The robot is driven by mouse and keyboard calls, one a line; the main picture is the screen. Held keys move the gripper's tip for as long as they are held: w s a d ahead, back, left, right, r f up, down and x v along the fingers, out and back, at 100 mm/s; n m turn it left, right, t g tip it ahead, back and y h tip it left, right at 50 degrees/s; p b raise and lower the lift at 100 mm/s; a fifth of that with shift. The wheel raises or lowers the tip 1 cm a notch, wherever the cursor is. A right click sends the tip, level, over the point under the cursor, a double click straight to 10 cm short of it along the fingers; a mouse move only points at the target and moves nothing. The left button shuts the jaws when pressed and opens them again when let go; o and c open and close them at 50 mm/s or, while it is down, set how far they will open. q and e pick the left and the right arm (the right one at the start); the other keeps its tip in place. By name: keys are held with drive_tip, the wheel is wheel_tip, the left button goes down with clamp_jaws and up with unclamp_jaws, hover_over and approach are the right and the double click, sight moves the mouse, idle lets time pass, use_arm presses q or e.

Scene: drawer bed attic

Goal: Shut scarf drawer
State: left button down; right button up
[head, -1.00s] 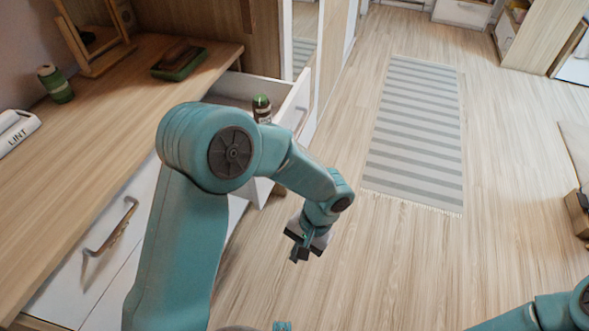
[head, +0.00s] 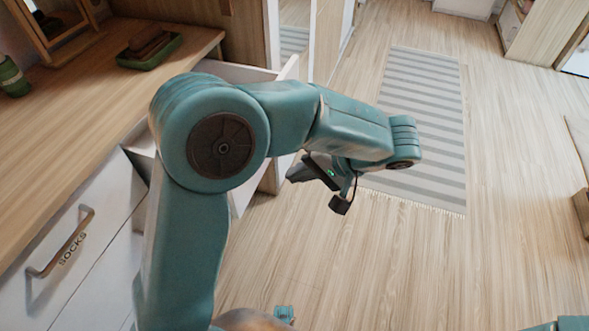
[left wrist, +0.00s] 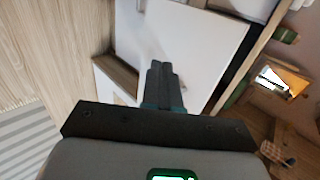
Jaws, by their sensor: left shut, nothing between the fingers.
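An open white drawer (head: 288,70) sticks out of the dresser beyond my left arm in the head view. Its label is hidden, so I cannot read whether it is the scarf drawer. My arm covers most of its front. My left gripper (head: 298,171) is beside the drawer's outer side, pointing back towards the dresser. In the left wrist view, the gripper's fingers (left wrist: 163,78) are together and empty, in front of a white panel (left wrist: 205,45) that looks like a drawer front. I cannot tell whether they touch it. My right gripper is out of view.
A drawer front marked SOCKS (head: 95,215) with a bar handle is at the left. A striped rug (head: 425,130) lies on open floor to the right.

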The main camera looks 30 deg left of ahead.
use_arm(q)
drive_tip(key=s+a+f+b, duration=0.1)
drive_tip(key=s+a+f, duration=0.1)
drive_tip(key=a+f, duration=0.3)
drive_tip(key=shift+s+a+b, duration=0.2)
drive_tip(key=shift+a+b, duration=0.2)
drive_tip(key=shift+a, duration=1.7)
drive_tip(key=shift+f, duration=0.1)
drive_tip(key=shift+a, duration=0.15)
drive_tip(key=s+a+b, duration=0.1)
drive_tip(key=s+a, duration=0.1)
drive_tip(key=a, duration=0.6)
drive_tip(key=s+a+b, duration=0.2)
drive_tip(key=a, duration=0.7)
drive_tip(key=s+a+b, duration=0.1)
drive_tip(key=s+a, duration=0.1)
drive_tip(key=a, duration=0.6)
drive_tip(key=shift+s+a, duration=0.15)
drive_tip(key=shift+a, duration=0.25)
drive_tip(key=shift+s+a+r, duration=0.1)
drive_tip(key=shift+r, duration=0.1)
